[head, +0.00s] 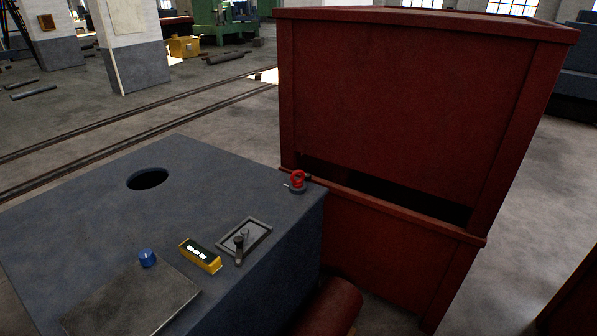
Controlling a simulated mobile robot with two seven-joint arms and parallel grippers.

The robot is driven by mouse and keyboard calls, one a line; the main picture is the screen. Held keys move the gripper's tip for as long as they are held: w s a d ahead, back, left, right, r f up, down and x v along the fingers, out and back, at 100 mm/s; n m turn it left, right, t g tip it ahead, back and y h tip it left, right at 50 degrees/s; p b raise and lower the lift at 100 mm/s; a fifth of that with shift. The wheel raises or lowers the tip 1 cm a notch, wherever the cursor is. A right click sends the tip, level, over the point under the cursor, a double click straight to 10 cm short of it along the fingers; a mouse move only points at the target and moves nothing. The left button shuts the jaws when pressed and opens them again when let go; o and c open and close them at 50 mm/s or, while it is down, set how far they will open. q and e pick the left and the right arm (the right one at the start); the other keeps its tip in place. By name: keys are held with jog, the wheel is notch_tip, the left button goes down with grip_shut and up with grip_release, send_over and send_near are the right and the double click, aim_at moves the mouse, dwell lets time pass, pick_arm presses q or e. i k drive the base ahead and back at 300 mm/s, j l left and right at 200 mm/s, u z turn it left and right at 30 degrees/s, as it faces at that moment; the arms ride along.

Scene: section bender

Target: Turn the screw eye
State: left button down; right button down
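The screw eye (298,181) is a small red ring on a dark grey base. It stands upright near the far right corner of the blue-grey machine top (205,190), close to the red cabinet. A thin light pin or rod shows at its left side. Neither of my grippers is in the head view, and nothing touches the screw eye.
The tall red cabinet (410,110) rises just right of the screw eye. On the machine top are a round hole (148,179), a blue knob (147,258), a yellow display box (200,255) and a lever (239,248) in a recessed plate. Open floor lies left.

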aim_at(297, 184)
jog(key=i+l, duration=0.1)
jog(key=l, duration=0.25)
jog(key=i+l, duration=0.1)
jog(key=l, duration=0.25)
jog(key=i+l, duration=0.6)
jog(key=l, duration=0.2)
jog(key=i+l, duration=0.3)
jog(key=i+l+z, duration=0.1)
jog(key=i+l, duration=0.15)
jog(key=i, duration=0.25)
